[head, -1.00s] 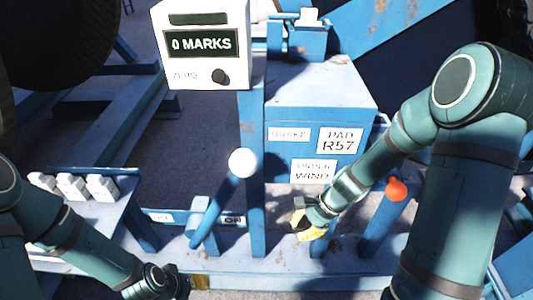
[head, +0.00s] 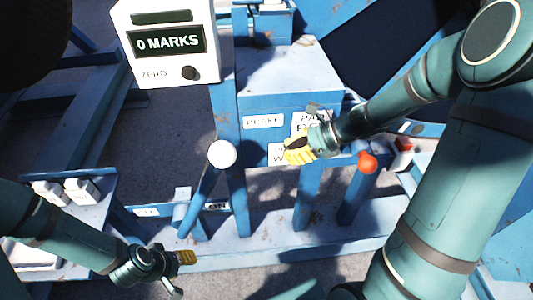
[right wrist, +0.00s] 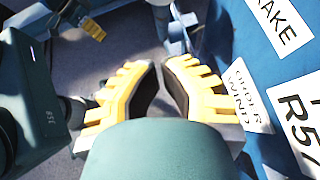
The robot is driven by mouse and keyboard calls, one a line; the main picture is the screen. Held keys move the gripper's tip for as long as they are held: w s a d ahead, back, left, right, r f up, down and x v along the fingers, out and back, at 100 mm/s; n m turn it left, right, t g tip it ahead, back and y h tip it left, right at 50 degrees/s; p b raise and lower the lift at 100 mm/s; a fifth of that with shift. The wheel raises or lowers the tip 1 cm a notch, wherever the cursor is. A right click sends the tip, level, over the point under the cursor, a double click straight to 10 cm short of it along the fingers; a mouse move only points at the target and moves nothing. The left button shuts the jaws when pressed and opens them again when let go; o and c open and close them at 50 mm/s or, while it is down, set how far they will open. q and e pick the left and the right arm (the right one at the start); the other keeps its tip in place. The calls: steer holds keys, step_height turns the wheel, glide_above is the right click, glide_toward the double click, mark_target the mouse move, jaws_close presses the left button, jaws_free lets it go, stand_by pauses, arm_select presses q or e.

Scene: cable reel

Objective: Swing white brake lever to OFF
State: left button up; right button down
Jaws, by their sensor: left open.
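The brake lever has a white ball knob (head: 222,154) on a blue shaft (head: 203,190). It leans right, with its knob above the ON label (head: 217,206); the other label (head: 147,211) is at left. My left gripper (head: 183,272) is open and empty, below and left of the lever base. One of its yellow fingers (right wrist: 93,29) shows at upper left in the right wrist view. My right gripper (head: 290,152) is right of the knob, in front of the signed blue cabinet (head: 285,85). In the right wrist view its yellow fingers (right wrist: 161,68) stand apart with nothing between them.
A red-knobbed lever (head: 367,163) stands right of my right gripper. The white counter box (head: 165,42) reading 0 MARKS is above the white knob. A blue post (head: 238,195) stands just right of the lever. White blocks (head: 82,190) sit on a shelf at left.

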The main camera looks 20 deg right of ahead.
steer(key=a+r+b+x, duration=0.1)
steer(key=r+x, duration=0.1)
steer(key=x, duration=1)
steer(key=shift+w+a+r, duration=0.15)
steer(key=shift+w+a, duration=0.15)
steer(key=shift+w, duration=0.1)
steer(key=shift+r, duration=0.1)
